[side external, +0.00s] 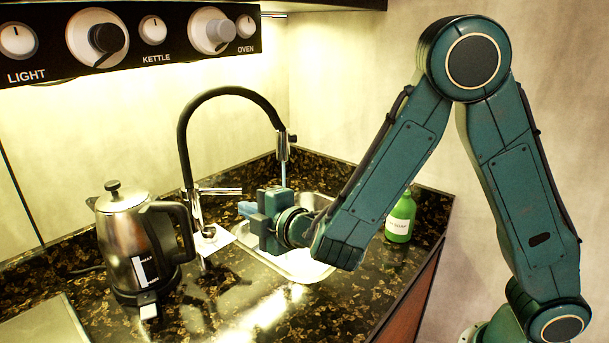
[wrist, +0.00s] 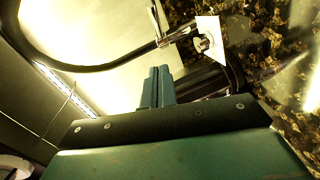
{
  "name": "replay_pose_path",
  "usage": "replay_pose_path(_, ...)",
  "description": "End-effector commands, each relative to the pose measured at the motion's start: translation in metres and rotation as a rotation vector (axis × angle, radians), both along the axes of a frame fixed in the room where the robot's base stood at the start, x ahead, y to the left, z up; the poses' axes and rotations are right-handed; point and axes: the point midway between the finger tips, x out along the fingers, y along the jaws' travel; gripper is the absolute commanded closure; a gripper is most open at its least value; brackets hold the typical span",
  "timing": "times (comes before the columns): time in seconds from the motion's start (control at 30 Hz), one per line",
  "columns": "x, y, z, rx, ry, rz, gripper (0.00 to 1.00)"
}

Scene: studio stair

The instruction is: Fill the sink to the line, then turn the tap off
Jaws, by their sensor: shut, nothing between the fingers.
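The tap (side external: 187,150) has a black arched hose, a chrome spout and a chrome base on a white square. A thin pale stream (side external: 284,177) shows under the spout, going down behind my gripper. A horizontal chrome bar (side external: 220,191) sticks out from the tap's body. The sink (side external: 316,201) is partly hidden by my gripper and arm; I cannot make out its line or water level. My gripper (side external: 246,209) is shut and empty, in front of the sink and to the right of the tap base. The wrist view shows its fingers (wrist: 158,86) together, with the tap base (wrist: 203,43) beyond.
A steel kettle (side external: 122,245) stands left of the tap. A green soap bottle (side external: 400,218) stands right of the sink, near the counter edge. A black panel (side external: 175,36) with several knobs hangs above. The dark speckled counter (side external: 235,300) is clear at the front.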

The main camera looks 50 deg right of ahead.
Motion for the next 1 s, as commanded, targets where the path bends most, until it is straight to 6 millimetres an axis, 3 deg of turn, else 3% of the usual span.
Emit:
replay_pose_path(0.7,0.089,-0.007,-0.016,0.000,-0.001,-0.003,1.00)
replay_pose_path(1.0,0.107,-0.029,-0.023,0.001,0.000,-0.002,1.00)
